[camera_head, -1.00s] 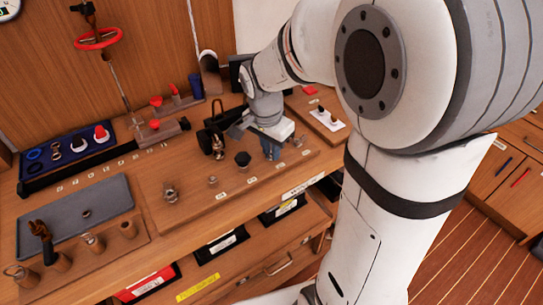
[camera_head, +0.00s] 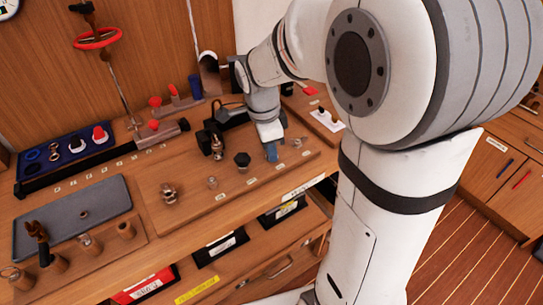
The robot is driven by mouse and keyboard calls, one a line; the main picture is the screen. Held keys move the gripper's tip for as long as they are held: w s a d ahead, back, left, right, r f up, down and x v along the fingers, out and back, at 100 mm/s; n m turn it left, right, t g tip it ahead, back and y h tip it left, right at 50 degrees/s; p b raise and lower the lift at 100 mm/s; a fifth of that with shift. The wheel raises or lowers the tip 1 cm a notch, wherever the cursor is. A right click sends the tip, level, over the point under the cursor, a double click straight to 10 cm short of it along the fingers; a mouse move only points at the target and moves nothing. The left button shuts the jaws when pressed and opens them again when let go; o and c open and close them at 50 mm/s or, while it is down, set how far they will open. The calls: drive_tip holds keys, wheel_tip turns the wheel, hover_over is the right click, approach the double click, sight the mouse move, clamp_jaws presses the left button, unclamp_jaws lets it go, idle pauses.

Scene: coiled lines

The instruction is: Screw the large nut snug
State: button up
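My gripper (camera_head: 271,152) points down at the right part of a wooden board (camera_head: 205,207) on the workbench. Its bluish fingertips are low over the board, and its body is seen narrow side on. Whether the fingers are open or shut, and whether a nut is between them, is too small to tell. To its left on the board stand a black knob-like part (camera_head: 242,160), a small metal part (camera_head: 212,183) and a larger metal fitting (camera_head: 168,194). I cannot tell which part is the large nut. A small ring-like part (camera_head: 84,214) lies in the grey tray.
The grey tray (camera_head: 60,212) lies at left, with several wooden pegs and holders (camera_head: 89,244) in front. A dark valve-like part (camera_head: 217,142) stands left of my gripper.

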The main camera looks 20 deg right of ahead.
drive_tip(key=shift+o, duration=1)
drive_tip(key=shift+o, duration=0.4)
drive_tip(key=o, duration=0.5)
wheel_tip(320, 180, up, 5)
drive_tip(key=p, duration=0.3)
drive_tip(key=shift+r+p, duration=0.1)
drive_tip(key=shift+p, duration=0.3)
wheel_tip(320, 180, up, 8)
drive_tip(key=shift+a+f, duration=0.2)
drive_tip(key=shift+a, duration=0.25)
